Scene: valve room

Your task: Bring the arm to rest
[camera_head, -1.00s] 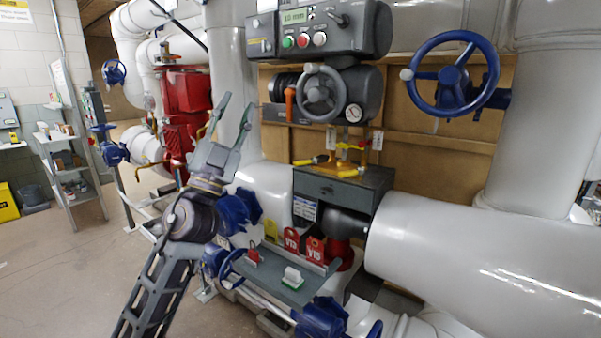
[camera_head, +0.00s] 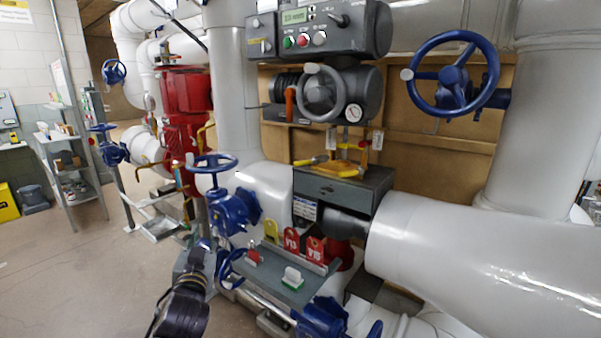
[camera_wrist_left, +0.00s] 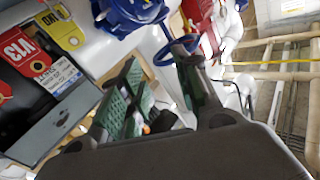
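My left gripper (camera_head: 203,250) is low at the left of the pipework in the head view, below the small blue handwheel and left of the grey tag shelf. Its fingers point up and away, seen nearly edge-on. In the left wrist view its two fingers (camera_wrist_left: 160,62) stand apart, with green pads and nothing visibly held between them. My left forearm (camera_head: 183,302) enters from the bottom edge. My right arm and gripper are not in view.
Close by are a blue handwheel (camera_head: 210,163), a blue valve body (camera_head: 232,210) and the grey shelf (camera_head: 275,271) with red V13 (camera_head: 291,240) and V15 (camera_head: 315,249) tags. The large white pipe (camera_head: 480,265) fills the right. Open floor (camera_head: 75,285) lies left.

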